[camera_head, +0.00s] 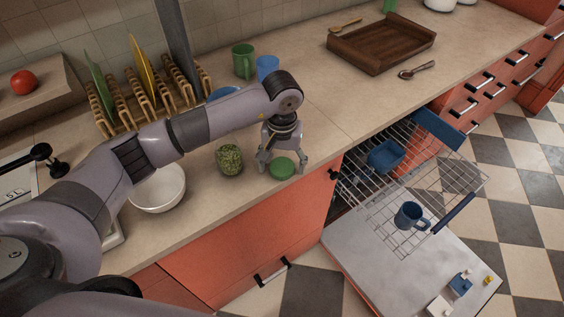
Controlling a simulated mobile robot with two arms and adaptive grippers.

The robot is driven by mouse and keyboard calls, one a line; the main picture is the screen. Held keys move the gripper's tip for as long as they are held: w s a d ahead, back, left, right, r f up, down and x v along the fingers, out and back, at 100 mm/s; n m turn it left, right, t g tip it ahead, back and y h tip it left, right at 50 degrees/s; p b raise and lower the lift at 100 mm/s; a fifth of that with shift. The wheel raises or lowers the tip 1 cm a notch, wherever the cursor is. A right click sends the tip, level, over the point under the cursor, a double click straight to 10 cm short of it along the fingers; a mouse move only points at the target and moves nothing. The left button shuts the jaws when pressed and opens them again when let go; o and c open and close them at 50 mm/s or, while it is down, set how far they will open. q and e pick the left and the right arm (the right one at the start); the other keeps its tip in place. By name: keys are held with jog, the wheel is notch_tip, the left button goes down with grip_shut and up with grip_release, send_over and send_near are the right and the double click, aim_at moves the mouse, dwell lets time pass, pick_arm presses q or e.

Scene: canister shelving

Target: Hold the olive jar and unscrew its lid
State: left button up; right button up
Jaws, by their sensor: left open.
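The olive jar (230,160), a small glass jar filled with green, stands on the counter near its front edge, and no lid shows on it. A round green lid (282,169) lies on the counter to the right of the jar, apart from it. My left gripper (281,165) points down over the lid, open, with its fingers on either side of it. I cannot tell whether the fingers touch the lid. My right gripper is not in view.
A white bowl (158,188) is left of the jar. Behind are a green mug (243,61), a blue cup (267,68) and wooden plate racks (150,95). A wooden tray (380,42) is at the back right. Below the counter, the dishwasher door (400,270) is open.

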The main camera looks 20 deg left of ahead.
aim_at(282, 166)
pick_arm(q)
jog(key=shift+r, duration=0.15)
jog(key=shift+w+r, duration=0.1)
jog(key=shift+r, duration=0.25)
notch_tip(282, 166, up, 11)
jog(key=b, duration=0.2)
jog(key=shift+r, duration=0.15)
jog(key=shift+s, duration=0.2)
